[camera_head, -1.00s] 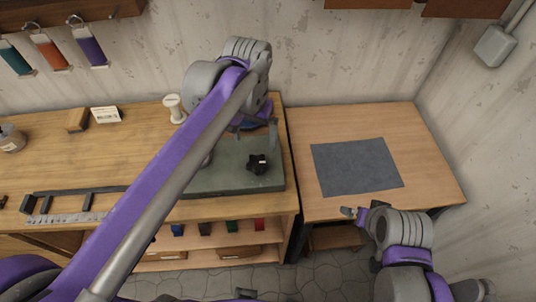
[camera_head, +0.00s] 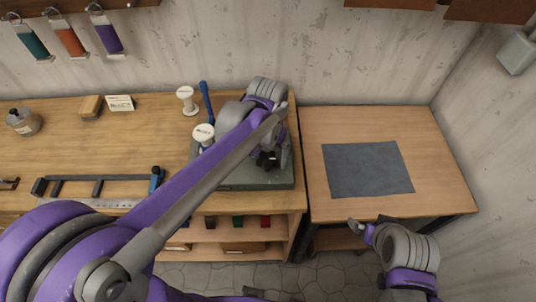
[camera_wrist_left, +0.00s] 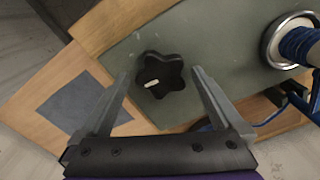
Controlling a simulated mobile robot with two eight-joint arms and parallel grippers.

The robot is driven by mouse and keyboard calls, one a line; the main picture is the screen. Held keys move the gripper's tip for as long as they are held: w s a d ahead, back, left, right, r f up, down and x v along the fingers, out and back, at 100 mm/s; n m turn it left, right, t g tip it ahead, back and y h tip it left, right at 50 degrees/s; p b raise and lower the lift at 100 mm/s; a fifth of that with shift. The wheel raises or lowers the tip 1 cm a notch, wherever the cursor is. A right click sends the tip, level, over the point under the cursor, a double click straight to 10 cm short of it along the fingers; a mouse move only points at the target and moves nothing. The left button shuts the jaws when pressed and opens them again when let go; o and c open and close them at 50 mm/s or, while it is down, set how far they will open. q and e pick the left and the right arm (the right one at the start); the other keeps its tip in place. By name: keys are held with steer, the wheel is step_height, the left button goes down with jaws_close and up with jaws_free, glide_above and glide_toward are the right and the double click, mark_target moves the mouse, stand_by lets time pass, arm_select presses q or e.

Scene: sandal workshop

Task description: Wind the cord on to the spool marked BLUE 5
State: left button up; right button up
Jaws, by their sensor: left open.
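The black star-shaped knob (camera_head: 267,160) with a pale mark is on the green base (camera_head: 240,179) of the winder. My left gripper (camera_wrist_left: 161,76) is open, with its fingers on either side of the knob (camera_wrist_left: 160,78) in the left wrist view. I cannot tell whether they touch it. A white-topped spool (camera_head: 203,132) stands at the base's left. The left wrist view shows a spool wound with blue cord (camera_wrist_left: 299,43) and loose blue cord (camera_wrist_left: 270,117). I cannot read any spool marking. My right gripper (camera_head: 362,230) is off the right table's front edge; its jaw state is unclear.
Another white spool (camera_head: 187,100) and a blue upright (camera_head: 206,102) stand behind the base. A small card (camera_head: 120,103), wooden block (camera_head: 90,106) and jar (camera_head: 24,121) are at left. A dark mat (camera_head: 367,168) lies on the otherwise clear right table (camera_head: 435,150).

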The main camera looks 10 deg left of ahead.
mark_target(268, 159)
arm_select(q)
steer(key=c, duration=1.2)
steer(key=m, duration=0.3)
steer(key=shift+b, duration=0.4)
steer(key=m, duration=0.2)
steer(key=shift+m, duration=0.3)
steer(key=shift+c, duration=0.2)
steer(key=o, duration=1.2)
steer(key=shift+o, duration=0.2)
step_height(268, 159, up, 11)
